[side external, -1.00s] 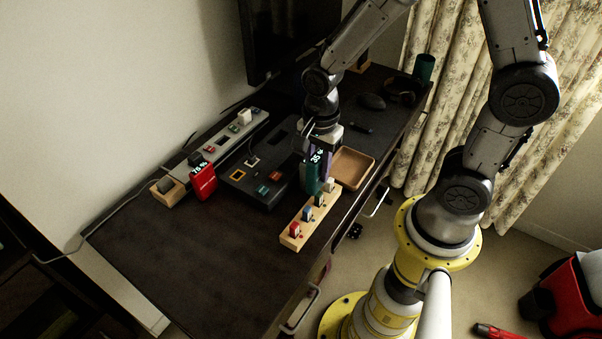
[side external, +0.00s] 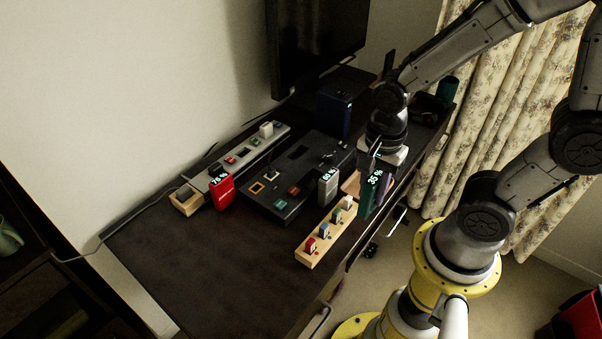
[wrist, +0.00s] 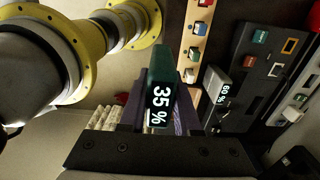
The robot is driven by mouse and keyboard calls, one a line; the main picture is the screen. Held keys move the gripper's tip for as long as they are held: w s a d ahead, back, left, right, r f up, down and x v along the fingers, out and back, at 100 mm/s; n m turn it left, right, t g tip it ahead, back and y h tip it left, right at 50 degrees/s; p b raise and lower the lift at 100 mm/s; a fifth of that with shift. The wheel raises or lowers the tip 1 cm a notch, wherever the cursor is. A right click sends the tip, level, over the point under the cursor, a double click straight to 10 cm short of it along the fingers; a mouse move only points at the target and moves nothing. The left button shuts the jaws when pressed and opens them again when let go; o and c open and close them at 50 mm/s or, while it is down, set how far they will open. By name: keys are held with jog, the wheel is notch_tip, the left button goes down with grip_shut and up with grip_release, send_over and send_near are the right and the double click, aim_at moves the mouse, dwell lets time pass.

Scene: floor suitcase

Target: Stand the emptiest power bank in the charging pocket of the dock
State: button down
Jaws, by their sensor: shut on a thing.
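My gripper (side external: 375,186) is shut on a green power bank (side external: 367,198) reading 35 %, held upright near the desk's front edge. In the wrist view the green bank (wrist: 160,90) sits between the purple fingers. The black dock (side external: 262,207) lies mid-desk with several colored parts and a dark slot. A grey power bank (side external: 328,186) reading about 60 % stands at the dock's near right side and also shows in the wrist view (wrist: 216,95). A red power bank (side external: 221,190) reading about 76 % stands left of the dock. A dark blue upright block (side external: 334,112) stands behind the dock.
A wooden rack (side external: 310,257) with several small colored plugs lies in front of the dock, close to the held bank. A wooden tray (side external: 350,184) is mostly hidden behind it. A grey power strip (side external: 247,152) runs along the wall. The desk's left front is clear.

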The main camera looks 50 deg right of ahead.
dwell(0.6)
jog(key=shift+w+r+n, duration=0.2)
jog(key=shift+w+n, duration=0.1)
jog(key=w+d+r+n, duration=0.1)
jog(key=w+r, duration=0.1)
jog(key=w, duration=0.5)
jog(key=m, duration=0.2)
send_near(298, 143)
jog(key=s+a+f, duration=0.2)
jog(key=a+f, duration=0.1)
jog(key=shift+s+a, duration=0.2)
jog(key=shift+s, duration=0.2)
jog(key=shift+w+f, duration=0.15)
jog(key=shift+f, duration=1.55)
